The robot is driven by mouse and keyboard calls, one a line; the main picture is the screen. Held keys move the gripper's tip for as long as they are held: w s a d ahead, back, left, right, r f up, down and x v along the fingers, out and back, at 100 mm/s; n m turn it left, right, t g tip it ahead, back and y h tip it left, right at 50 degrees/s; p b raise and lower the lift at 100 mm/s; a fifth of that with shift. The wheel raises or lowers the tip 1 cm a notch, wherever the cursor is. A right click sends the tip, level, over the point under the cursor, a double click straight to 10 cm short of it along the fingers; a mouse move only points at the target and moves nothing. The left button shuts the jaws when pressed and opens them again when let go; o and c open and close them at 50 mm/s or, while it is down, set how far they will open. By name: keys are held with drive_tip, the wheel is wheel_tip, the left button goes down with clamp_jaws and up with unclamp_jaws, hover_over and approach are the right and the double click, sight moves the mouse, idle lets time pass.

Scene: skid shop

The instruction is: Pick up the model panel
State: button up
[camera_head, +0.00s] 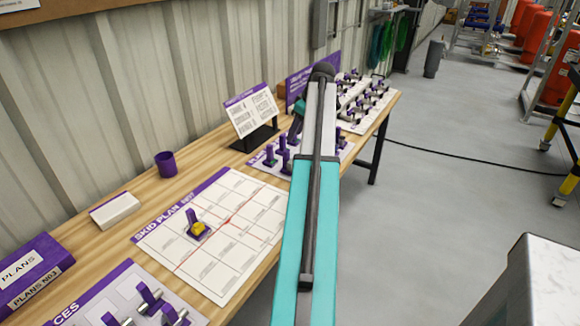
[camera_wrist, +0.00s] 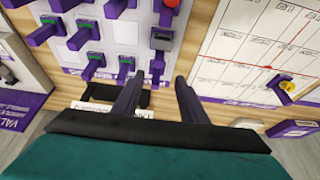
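Several small purple models stand on a white board (camera_wrist: 110,38) in the wrist view. One has a dark square top (camera_wrist: 162,39); others have green-marked tops, such as one purple model (camera_wrist: 93,61) at left. I cannot tell for sure which is the model panel. The square-topped model lies just beyond the fingertips.
The skid plan sheet (camera_head: 240,203) bears a purple and yellow piece (camera_head: 197,228). The wooden bench (camera_head: 130,190) also holds a purple cup (camera_head: 166,164), a white block (camera_head: 115,210), a tilted sign (camera_head: 251,110) and a binder (camera_head: 32,272). Grey floor (camera_head: 440,190) is open at right.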

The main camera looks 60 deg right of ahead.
sight(288, 152)
drive_tip(key=p+x, duration=0.1)
drive_tip(key=x, duration=0.5)
drive_tip(key=shift+f, duration=0.15)
drive_tip(key=shift+w+f, duration=0.1)
drive_tip(key=shift+s+d+p+x, duration=0.15)
drive_tip(key=shift+p+x, duration=0.3)
drive_tip(key=shift+x, duration=0.8)
drive_tip(key=shift+s+d+p+x, duration=0.15)
drive_tip(key=shift+p+x, duration=0.25)
drive_tip(key=shift+x, duration=0.85)
drive_tip(key=shift+a+f, duration=0.15)
clamp_jaws()
